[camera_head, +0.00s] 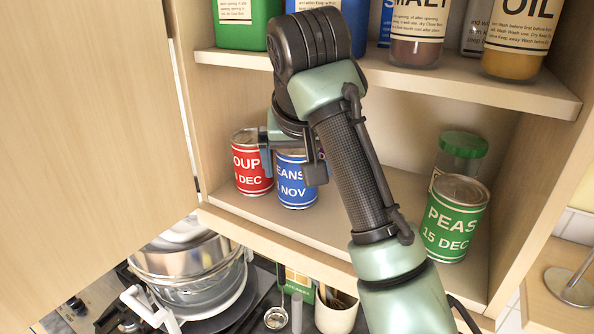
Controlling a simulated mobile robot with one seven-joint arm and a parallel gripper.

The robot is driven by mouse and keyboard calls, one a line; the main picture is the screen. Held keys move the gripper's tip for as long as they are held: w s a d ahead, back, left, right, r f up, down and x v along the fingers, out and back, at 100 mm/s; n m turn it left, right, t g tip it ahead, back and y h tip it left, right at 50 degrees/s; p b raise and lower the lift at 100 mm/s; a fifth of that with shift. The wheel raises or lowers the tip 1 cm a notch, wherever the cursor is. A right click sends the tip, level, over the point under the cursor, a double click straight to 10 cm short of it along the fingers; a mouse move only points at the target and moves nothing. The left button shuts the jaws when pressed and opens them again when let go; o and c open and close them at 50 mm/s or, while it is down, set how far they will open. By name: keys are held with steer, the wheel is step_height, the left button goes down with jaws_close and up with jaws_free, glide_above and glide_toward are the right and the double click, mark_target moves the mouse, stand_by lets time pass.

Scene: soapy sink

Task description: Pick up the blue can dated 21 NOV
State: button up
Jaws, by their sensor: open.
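The blue can (296,190) stands upright on the lower cupboard shelf, left of the middle. Its label shows "EANS" and "NOV"; the start of the word and the day number are hidden. My gripper (291,165) is open at the can, with one finger at its left side, between it and the red can, and the other over its upper right side. Whether either finger touches the blue can, I cannot tell. My wrist hides part of the space above it.
A red can (252,170), "OUP", stands close on the left. A green can (454,220), "PEAS 15 DEC", and a green-lidded jar (460,156) stand right. The upper shelf (470,88) holds bottles above. Pots (190,265) sit below the lower shelf (275,232).

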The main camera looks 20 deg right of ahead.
steer(key=shift+w+d+r, duration=0.1)
steer(key=shift+w+d, duration=0.15)
steer(key=shift+w, duration=0.3)
steer(key=shift+w+f+p, duration=0.15)
steer(key=shift+f+p, duration=0.05)
steer(key=shift+p, duration=0.15)
steer(key=shift+p+x, duration=1.15)
steer(key=shift+x, duration=1.2)
jaws_close()
steer(key=shift+r, duration=0.1)
